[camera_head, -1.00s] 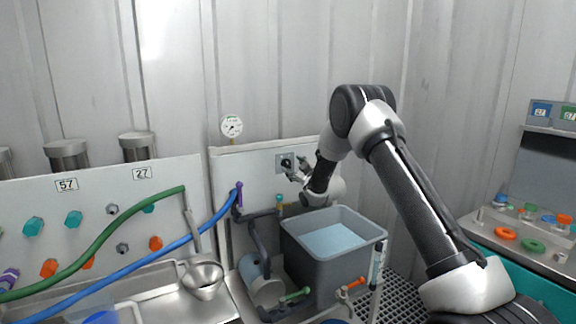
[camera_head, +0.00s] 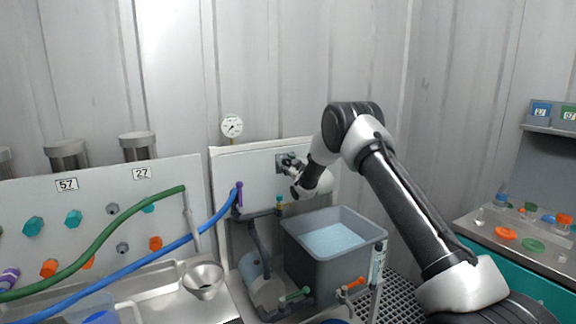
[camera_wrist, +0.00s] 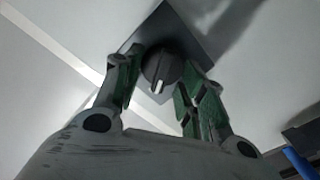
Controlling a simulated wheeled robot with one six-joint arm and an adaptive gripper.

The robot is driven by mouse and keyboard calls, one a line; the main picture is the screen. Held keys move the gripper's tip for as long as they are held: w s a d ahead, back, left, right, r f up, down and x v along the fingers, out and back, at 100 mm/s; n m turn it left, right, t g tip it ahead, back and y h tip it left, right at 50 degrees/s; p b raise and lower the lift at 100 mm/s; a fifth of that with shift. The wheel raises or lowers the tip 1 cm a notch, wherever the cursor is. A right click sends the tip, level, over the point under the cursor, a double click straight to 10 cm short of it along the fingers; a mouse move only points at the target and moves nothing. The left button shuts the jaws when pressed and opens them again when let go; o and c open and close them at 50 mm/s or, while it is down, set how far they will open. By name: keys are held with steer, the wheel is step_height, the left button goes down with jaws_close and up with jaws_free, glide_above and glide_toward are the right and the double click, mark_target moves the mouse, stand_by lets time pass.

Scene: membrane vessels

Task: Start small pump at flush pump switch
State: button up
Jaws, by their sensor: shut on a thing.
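The flush pump switch is a dark round knob (camera_wrist: 163,68) with a white pointer mark, on a grey square plate (camera_wrist: 192,28) fixed to the white panel (camera_head: 245,172). In the wrist view the knob sits between the two fingers of my gripper (camera_wrist: 160,82), and the white mark points toward the bottom of the picture. My gripper is shut on the knob. In the head view my gripper (camera_head: 290,164) reaches the switch plate (camera_head: 281,159) from the right and hides most of the knob.
A grey tank of water (camera_head: 330,260) stands below the switch. A pressure gauge (camera_head: 232,126) sits above the panel. A blue hose (camera_head: 150,268) and a green hose (camera_head: 95,244) run at left. A metal funnel (camera_head: 203,280) stands left of the tank.

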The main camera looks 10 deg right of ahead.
steer(key=shift+m, duration=0.4)
steer(key=m, duration=0.5)
steer(key=shift+w+d, duration=0.1)
steer(key=shift+d, duration=0.1)
steer(key=m, duration=0.6)
steer(key=shift+d, duration=0.2)
steer(key=o, duration=0.9)
steer(key=v, duration=1.2)
